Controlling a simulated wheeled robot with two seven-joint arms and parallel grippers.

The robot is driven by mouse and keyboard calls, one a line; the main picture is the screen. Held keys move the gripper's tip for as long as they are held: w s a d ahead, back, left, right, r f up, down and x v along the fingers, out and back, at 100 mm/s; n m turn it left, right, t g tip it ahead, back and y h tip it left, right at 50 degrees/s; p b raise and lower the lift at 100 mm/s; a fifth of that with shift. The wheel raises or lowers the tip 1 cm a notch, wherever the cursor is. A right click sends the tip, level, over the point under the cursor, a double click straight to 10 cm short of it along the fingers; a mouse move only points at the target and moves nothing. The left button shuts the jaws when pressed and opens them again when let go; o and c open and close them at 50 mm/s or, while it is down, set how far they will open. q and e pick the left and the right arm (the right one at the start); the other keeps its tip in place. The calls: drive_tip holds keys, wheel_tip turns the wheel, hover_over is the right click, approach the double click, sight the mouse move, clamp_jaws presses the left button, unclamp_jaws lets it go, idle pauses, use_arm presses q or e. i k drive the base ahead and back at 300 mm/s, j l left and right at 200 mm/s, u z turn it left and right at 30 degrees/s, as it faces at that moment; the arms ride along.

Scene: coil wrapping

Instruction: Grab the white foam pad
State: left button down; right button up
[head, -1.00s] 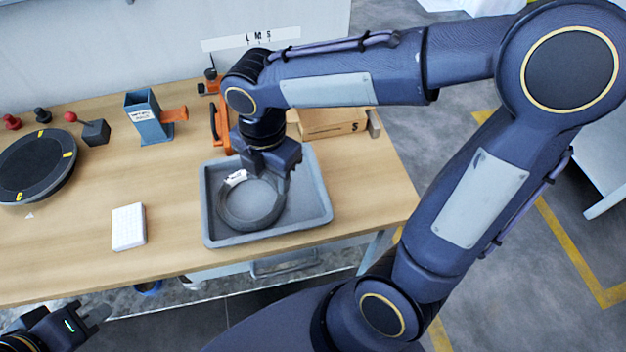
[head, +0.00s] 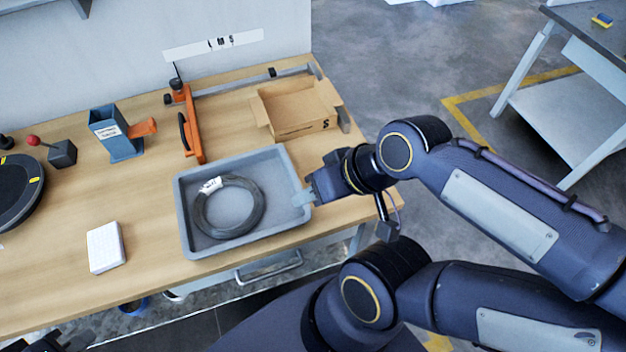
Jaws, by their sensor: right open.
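The white foam pad (head: 105,248) lies flat on the wooden table (head: 150,225), left of the grey tray and close to the front edge. Nothing touches it. My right gripper (head: 303,197) is open and empty at the right rim of the tray, far to the right of the pad. My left gripper (head: 75,341) shows only in part at the bottom left corner, below the table's front edge and apart from the pad. Its fingers are cut off by the frame, so its opening is unclear.
The grey tray (head: 183,215) holds a dark coil (head: 257,212) with a white label. Behind stand a cardboard box (head: 300,118), an orange tool (head: 192,130) and a blue-grey holder (head: 117,135). A dark round turntable (head: 15,190) is at left. Table around the pad is clear.

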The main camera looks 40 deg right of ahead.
sight(106, 246)
drive_tip(key=i+j, duration=0.1)
drive_tip(key=j, duration=0.9)
drive_tip(key=i+j, duration=0.15)
drive_tip(key=j, duration=0.35)
